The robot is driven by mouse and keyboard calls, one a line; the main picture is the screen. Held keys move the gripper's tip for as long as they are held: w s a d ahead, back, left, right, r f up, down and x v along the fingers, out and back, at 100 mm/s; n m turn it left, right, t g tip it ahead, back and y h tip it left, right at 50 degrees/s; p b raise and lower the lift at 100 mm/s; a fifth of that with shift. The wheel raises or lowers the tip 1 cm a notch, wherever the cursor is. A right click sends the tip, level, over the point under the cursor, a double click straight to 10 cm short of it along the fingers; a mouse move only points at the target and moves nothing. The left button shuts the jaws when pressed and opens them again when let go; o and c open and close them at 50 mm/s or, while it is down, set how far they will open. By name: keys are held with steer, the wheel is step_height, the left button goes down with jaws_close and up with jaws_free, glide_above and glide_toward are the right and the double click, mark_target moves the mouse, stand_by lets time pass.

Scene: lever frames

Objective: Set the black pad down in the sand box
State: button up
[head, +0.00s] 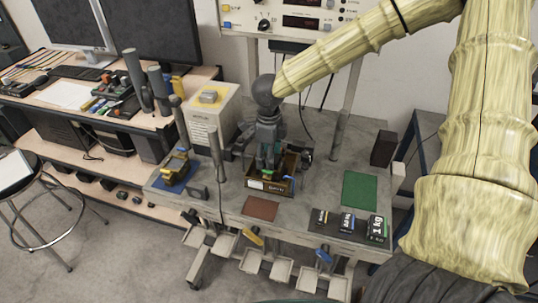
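A small green spot shows by the fingertips. The fingers are too small and dark to tell whether they are open or hold anything. A flat black pad (332,229) lies at the bench's front right, under several labelled weights (376,229). I cannot tell if it is the task's black pad.
A green pad (360,190) and a dark red pad (260,208) lie flat on the bench. A yellow device (176,164) stands on a blue pad at the left. A pale box (211,118) stands behind, a dark block (384,149) at the right. Bins hang along the front edge.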

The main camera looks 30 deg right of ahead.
step_height(320, 180, up, 12)
stand_by(0.6)
steer(key=shift+f, duration=0.1)
stand_by(0.4)
